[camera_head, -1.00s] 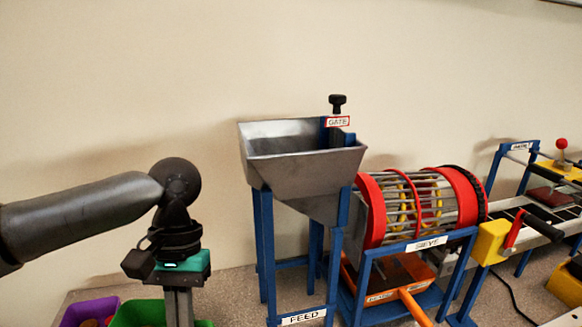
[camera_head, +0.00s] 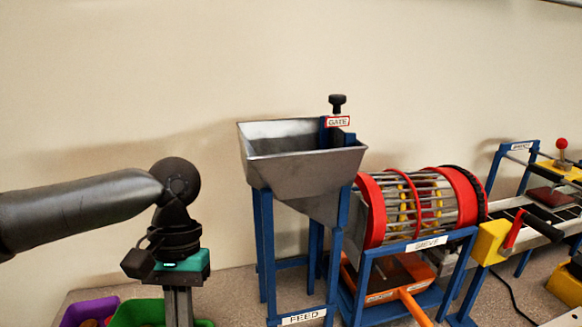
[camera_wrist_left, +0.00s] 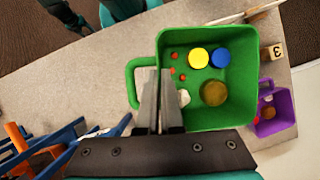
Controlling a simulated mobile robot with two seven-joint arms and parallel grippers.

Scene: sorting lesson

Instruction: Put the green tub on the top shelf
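The green tub (camera_wrist_left: 210,117) stands on the table and holds a yellow disc (camera_wrist_left: 198,58), a blue disc (camera_wrist_left: 220,57), a brownish disc (camera_wrist_left: 213,93), several small red pieces and a white piece. In the head view the tub (camera_head: 139,313) shows at the bottom left, partly cut off. My left gripper (camera_wrist_left: 158,75) points down at the tub's handle-side wall, its fingers nearly together with the rim between them. In the head view the left gripper (camera_head: 178,310) runs off the lower edge. My right gripper is not identifiable. No shelf shows.
A purple tub (camera_head: 85,309) stands beside the green one. A marked wooden cube (camera_wrist_left: 276,52) lies near it. The steel feed hopper (camera_head: 300,170) on its blue stand is close to the right of my left arm, with the red-ringed sieve drum (camera_head: 420,208) beyond.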

